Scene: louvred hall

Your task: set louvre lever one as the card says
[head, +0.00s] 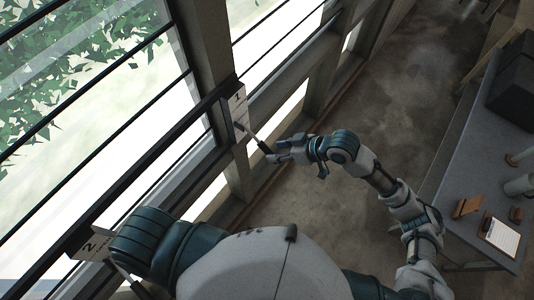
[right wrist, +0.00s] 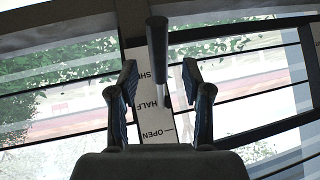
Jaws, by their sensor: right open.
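Lever one's plate (head: 238,101), marked 1, is fixed to the window frame. The lever (head: 256,139) sticks out from it, with a dark grip at its end. My right gripper (head: 272,151) is at that grip. In the right wrist view the lever's black grip (right wrist: 157,45) stands between the open fingers of my right gripper (right wrist: 160,82), with visible gaps at both sides. The scale plate (right wrist: 154,118) behind shows OPEN, HALF and a partly hidden SH..., upside down. The lever's exact setting is hard to tell. My left gripper is out of view.
A second plate (head: 91,243), marked 2, is at the lower left, close to my body. A table (head: 464,180) at the right bears a clipboard with a white sheet (head: 503,237), its writing too small to read, and a dark box (head: 514,85). The concrete floor (head: 385,100) between is clear.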

